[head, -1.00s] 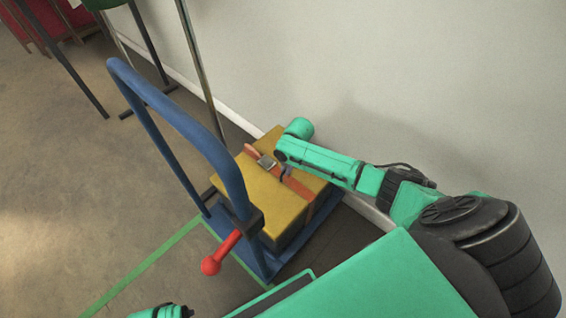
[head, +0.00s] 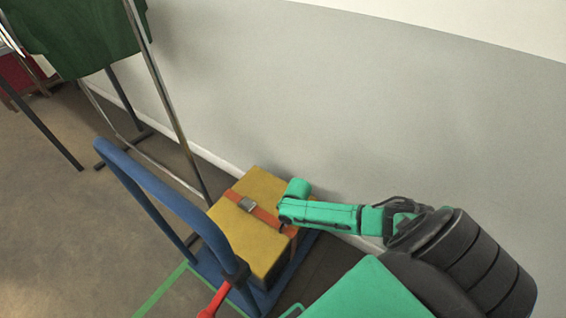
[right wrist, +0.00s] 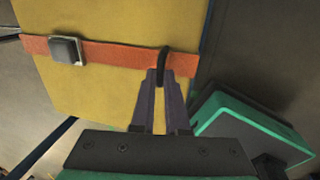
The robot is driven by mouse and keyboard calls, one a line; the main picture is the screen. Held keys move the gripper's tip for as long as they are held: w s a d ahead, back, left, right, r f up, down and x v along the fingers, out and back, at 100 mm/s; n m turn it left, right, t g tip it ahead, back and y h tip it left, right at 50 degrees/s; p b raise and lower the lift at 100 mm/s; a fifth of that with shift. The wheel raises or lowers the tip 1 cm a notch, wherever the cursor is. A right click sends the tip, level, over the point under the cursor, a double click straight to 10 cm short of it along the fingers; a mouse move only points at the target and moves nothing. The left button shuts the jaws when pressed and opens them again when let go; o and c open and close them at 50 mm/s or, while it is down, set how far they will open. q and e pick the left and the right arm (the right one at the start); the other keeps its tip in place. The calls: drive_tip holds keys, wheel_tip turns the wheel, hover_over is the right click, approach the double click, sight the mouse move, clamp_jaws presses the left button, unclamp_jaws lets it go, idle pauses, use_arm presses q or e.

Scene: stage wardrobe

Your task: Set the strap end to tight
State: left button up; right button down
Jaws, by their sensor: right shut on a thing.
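The yellow box (head: 245,235) has an orange strap (head: 232,194) across its top, with a grey buckle (head: 248,204). In the right wrist view, the strap (right wrist: 110,54) runs flat from the buckle (right wrist: 66,50) to the box's right side. My right gripper (head: 283,227) is at the strap near the box's right edge, well apart from the buckle. In the right wrist view, its dark fingers (right wrist: 164,78) are shut on the strap end, a dark loop (right wrist: 163,58) lying over the strap. The fingers partly hide the loop. My left gripper is out of view.
The box stands on a blue trolley with a tall handle (head: 165,196) and a red lever (head: 216,300). A metal rack with green cloth (head: 85,35) stands behind at the left. The wall (head: 330,110) is close behind the box.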

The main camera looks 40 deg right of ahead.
drive_tip(key=c, duration=0.9)
unclamp_jaws()
drive_tip(key=shift+s, duration=0.1)
use_arm(q)
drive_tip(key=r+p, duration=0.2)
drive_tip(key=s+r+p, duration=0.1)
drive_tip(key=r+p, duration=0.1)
drive_tip(key=p, duration=0.1)
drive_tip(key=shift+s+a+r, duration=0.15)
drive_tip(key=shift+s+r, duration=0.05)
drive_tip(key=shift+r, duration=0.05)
use_arm(e)
wheel_tip(320, 180, up, 14)
drive_tip(key=s+d, duration=0.1)
drive_tip(key=s, duration=0.1)
drive_tip(key=shift+s, duration=0.3)
drive_tip(key=shift+r, duration=0.1)
